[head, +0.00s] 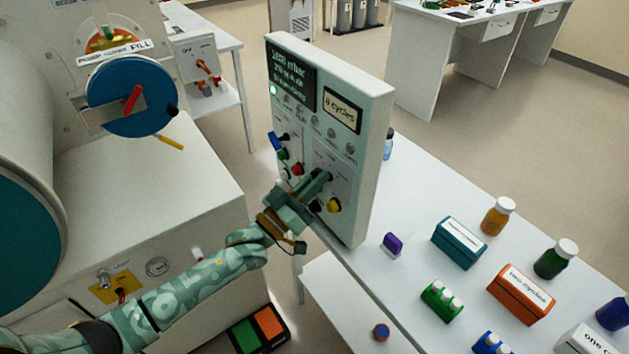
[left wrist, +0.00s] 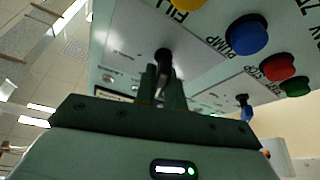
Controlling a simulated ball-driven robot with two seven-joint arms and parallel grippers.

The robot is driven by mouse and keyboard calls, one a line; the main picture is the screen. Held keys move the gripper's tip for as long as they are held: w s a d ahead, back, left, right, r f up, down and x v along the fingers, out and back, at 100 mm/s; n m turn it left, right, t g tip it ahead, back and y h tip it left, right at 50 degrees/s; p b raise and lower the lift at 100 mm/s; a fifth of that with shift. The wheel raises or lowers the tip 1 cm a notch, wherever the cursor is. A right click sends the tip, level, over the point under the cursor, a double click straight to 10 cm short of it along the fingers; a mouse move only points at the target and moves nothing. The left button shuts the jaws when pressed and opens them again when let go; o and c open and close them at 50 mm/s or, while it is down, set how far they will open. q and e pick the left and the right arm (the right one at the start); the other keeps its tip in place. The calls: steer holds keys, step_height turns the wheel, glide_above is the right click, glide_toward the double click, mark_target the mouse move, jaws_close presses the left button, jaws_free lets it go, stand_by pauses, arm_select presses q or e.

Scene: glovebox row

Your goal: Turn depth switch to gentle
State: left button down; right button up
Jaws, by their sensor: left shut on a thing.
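An upright pale control panel (head: 376,150) stands at the back edge of the white table, with a lit text screen (head: 290,76) and a display reading "cycles" (head: 342,110). My left gripper (head: 318,183) is at the lower middle of its face. It is shut on a black switch, whose dark knob (left wrist: 163,57) shows between the fingers in the left wrist view. The fingers hide most of its lever and its markings, so I cannot read which setting it points to, nor confirm that it is the depth switch. My right gripper is not in view.
Beside the gripper are a yellow knob (head: 334,205), a red knob (head: 298,169) and a blue button (left wrist: 248,35). A large machine with a blue dial (head: 110,95) stands left. Boxes such as the teal one (head: 459,242) and several bottles stand on the table at right.

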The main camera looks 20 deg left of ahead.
arm_select(q)
steer(key=c, duration=1.5)
jaws_free()
steer(key=v, duration=1.6)
steer(key=shift+s+f, duration=0.15)
